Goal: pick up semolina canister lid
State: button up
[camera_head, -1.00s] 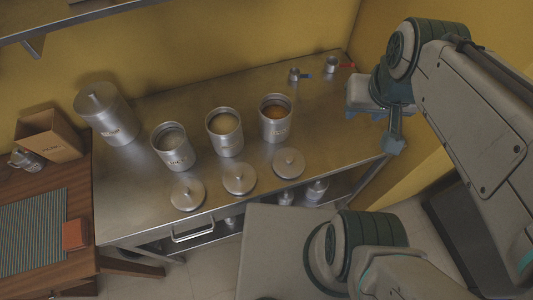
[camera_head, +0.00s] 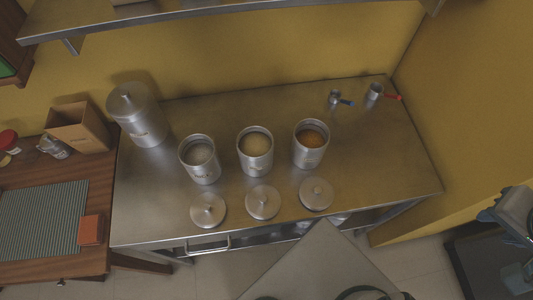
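Three round steel lids with small knobs lie flat in a row near the front edge of the steel table: a left lid (camera_head: 208,210), a middle lid (camera_head: 263,202) and a right lid (camera_head: 316,193). Behind them stand three open canisters: a left one (camera_head: 203,172) with whitish contents, a middle one (camera_head: 257,162) with pale contents and a right one (camera_head: 309,155) with orange-brown contents. Their labels are too small to read, so I cannot tell which is semolina. Part of my arm's end (camera_head: 515,212) shows at the right edge, far from the lids; its fingers cannot be made out.
A larger lidded canister (camera_head: 143,128) stands at the back left. Two small metal cups, one blue-handled (camera_head: 336,98) and one red-handled (camera_head: 376,91), sit at the back right. The steel table (camera_head: 390,160) is clear on the right. A shelf (camera_head: 200,18) overhangs the back.

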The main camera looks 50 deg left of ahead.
aim_at(262, 202)
jog(key=k, duration=1.15)
jog(key=u, duration=1.3)
jog(key=i, duration=0.5)
